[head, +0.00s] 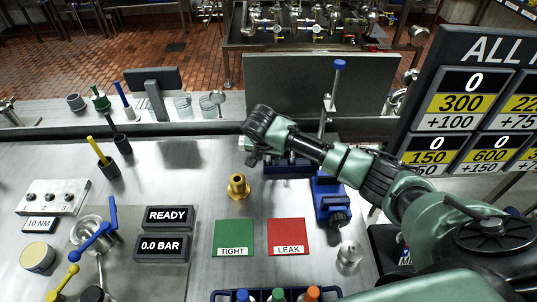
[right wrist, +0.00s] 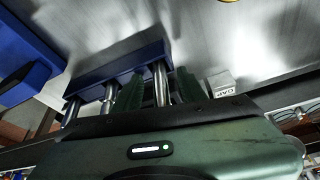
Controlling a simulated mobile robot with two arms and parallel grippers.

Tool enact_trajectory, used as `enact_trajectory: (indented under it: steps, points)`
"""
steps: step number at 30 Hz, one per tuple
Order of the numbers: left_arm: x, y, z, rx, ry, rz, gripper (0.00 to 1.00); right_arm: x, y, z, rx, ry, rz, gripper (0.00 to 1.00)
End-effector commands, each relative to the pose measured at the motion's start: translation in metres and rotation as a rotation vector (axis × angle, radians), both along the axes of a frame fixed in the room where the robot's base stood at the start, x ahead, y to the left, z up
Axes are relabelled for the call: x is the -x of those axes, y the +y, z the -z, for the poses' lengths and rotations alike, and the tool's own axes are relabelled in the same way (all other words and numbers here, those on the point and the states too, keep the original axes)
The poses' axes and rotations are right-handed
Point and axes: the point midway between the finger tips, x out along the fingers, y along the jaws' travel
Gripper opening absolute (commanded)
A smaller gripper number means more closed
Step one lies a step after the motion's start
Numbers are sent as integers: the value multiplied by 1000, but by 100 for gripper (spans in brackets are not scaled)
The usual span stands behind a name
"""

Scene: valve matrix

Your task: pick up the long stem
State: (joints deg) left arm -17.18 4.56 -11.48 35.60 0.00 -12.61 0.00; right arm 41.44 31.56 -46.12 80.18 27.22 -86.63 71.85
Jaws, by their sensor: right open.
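Several metal stems stand in a dark blue rack (right wrist: 118,68) in the right wrist view. The rack also shows in the head view (head: 290,170), partly covered by my right arm. My right gripper (right wrist: 158,80) is open, its two green fingers reaching toward the rack. One shiny stem (right wrist: 160,88) shows between the fingers, and I see no finger closed on it. Two other stems (right wrist: 108,100) are to its left. I cannot tell which is the long one, as their lower parts are hidden. My left gripper is out of view.
A white block marked CAP (right wrist: 221,84) sits beside the rack. A blue vise-like fixture (head: 330,200) stands right of the rack. A brass fitting (head: 237,187) stands behind the green TIGHT pad (head: 233,238) and red LEAK pad (head: 288,235).

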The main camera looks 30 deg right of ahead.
Motion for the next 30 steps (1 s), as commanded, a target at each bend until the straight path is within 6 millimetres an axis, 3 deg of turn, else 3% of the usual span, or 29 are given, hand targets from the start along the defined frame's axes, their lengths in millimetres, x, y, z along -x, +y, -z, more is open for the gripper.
enact_trajectory:
  steps: [2,6,30]
  points:
    - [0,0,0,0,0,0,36,0,0,0,0,0,0,36]
    - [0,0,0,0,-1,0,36,0,0,0,0,0,0,0]
    - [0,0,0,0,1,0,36,0,0,-1,0,0,1,0]
